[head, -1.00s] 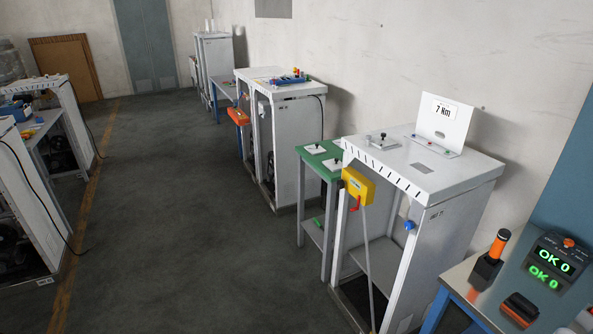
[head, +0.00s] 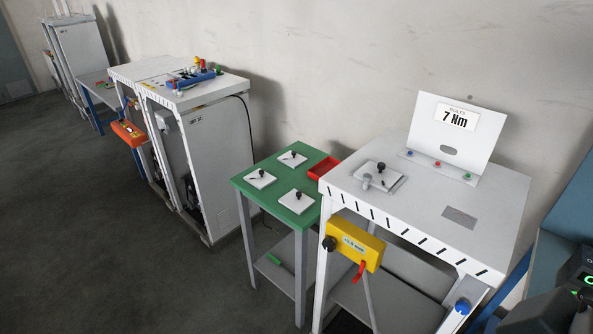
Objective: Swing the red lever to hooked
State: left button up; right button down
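The red lever (head: 359,270) hangs from the lower right part of a yellow box (head: 352,241), its free end down and slightly to the left. The box is mounted at the front left of a white frame table (head: 430,213), just below the tabletop edge. A black knob (head: 329,243) sits at the box's left end. No hook for the lever can be made out.
A green table (head: 250,178) with several white plates and a red tray (head: 323,169) adjoins the white table on the left. A blue knob (head: 462,306) is on the white frame's right leg. Open dark floor (head: 90,230) lies at the left.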

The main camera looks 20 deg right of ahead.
aim_at(358, 276)
jog(key=i+j+z, duration=1.1)
